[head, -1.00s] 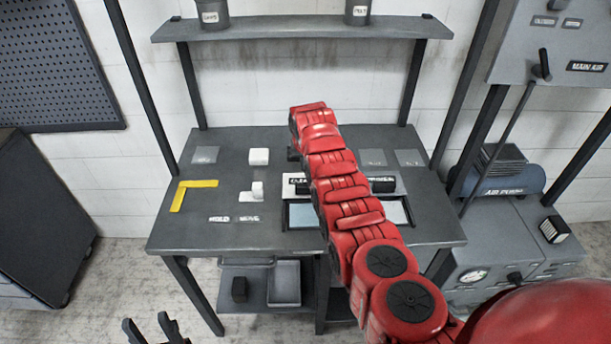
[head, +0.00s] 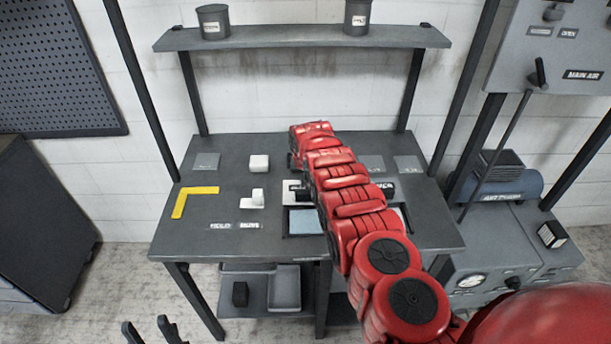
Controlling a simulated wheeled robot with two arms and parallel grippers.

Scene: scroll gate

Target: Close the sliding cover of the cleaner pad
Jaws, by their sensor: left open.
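The cleaner pad station is on the right half of the grey bench, mostly behind my red right arm. Left of the arm I see part of a light blue pad (head: 305,221) in a dark frame and a piece of a white lettered label. A dark bar end (head: 386,191) shows right of the arm. The sliding cover cannot be made out clearly behind the arm. My right arm reaches over the station, and its fingers are hidden behind its wrist. My left gripper (head: 150,331) is open and empty at the bottom edge, in front of the bench and away from the pad.
A yellow L-shaped strip (head: 193,199), a white block (head: 259,163) and a stepped white piece (head: 255,199) are on the bench's left half. A shelf (head: 300,37) with two grey cups spans above.

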